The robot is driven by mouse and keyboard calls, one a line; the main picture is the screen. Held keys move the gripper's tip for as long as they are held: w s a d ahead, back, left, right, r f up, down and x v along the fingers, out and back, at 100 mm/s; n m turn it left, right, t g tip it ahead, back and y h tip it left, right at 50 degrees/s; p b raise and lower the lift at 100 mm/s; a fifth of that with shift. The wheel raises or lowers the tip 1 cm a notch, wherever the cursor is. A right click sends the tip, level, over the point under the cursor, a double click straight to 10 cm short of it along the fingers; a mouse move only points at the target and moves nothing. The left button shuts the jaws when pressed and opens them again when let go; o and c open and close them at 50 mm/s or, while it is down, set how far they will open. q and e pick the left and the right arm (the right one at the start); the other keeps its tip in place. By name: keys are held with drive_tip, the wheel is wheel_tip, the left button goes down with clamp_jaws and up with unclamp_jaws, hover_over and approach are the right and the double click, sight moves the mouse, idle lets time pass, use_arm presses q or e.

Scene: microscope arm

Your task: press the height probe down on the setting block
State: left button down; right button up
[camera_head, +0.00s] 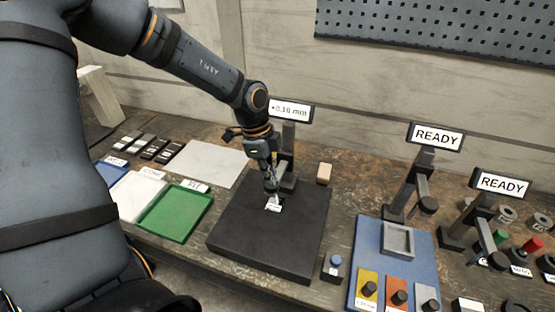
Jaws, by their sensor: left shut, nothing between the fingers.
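My left gripper (270,188) points down over the dark square base plate (262,252), with its fingers shut and nothing seen between them. The height probe's post (289,143) stands at the back of this plate under a display (291,111) that reads about +0.16 mm; the digits are small. My gripper and wrist hide most of the probe. A small pale labelled piece (274,207) lies on the plate right below the fingertips; it may be the setting block. I cannot tell whether fingertips, probe and block touch. My right gripper is out of view.
Green (174,213) and white (139,195) trays and a grey sheet (207,163) lie left. A beige block (324,173) and a blue-button box (334,266) are right of the plate.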

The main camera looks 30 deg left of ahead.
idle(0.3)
use_arm(q)
wheel_tip(320, 180, up, 8)
drive_tip(key=p, duration=0.7)
drive_tip(key=shift+f, duration=0.15)
wheel_tip(320, 180, up, 7)
drive_tip(key=a, duration=0.1)
drive_tip(key=shift+s+a, duration=0.15)
drive_tip(key=shift+a, duration=0.05)
idle(0.9)
